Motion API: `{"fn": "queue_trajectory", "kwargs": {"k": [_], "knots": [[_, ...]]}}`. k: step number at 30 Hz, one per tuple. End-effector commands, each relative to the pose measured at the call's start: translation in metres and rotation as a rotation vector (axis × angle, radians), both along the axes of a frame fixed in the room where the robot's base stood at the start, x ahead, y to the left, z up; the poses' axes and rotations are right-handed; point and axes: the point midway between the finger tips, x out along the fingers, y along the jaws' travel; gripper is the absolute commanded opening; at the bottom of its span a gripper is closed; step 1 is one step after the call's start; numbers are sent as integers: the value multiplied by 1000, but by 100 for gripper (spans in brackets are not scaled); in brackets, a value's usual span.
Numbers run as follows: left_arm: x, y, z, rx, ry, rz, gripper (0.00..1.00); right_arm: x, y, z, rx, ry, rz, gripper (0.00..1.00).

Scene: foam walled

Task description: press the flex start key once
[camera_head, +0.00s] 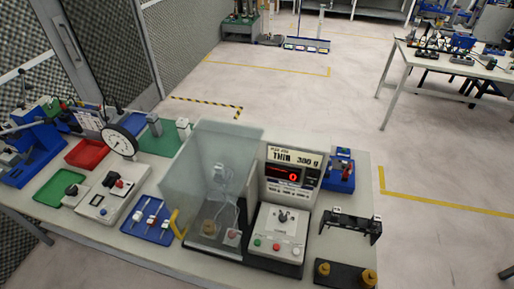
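A white tester unit stands at the front middle of the bench. Its upright panel (270,178) carries a label reading "THIN 300 g" and a lit red display (288,175) that appears to show 0. Lettering on the keys is too small to read, so I cannot tell which is the flex start key. Nothing touches the keys. Neither of my grippers shows in the head view.
A clear walled guard (188,165) stands left of the tester. A dial gauge (121,141), a blue tray (152,222) and a green tray (60,190) lie further left. A black bracket (350,222) and a black block with brass weights (345,277) stand right.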

Motion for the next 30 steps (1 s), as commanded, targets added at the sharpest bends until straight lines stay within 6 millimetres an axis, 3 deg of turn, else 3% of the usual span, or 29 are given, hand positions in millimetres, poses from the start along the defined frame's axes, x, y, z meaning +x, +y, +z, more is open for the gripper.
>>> {"fn": "queue_trajectory", "kwargs": {"k": [2,18,30], "knots": [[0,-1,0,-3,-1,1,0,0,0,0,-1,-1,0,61],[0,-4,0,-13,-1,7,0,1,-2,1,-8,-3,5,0],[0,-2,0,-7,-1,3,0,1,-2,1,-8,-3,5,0]]}}
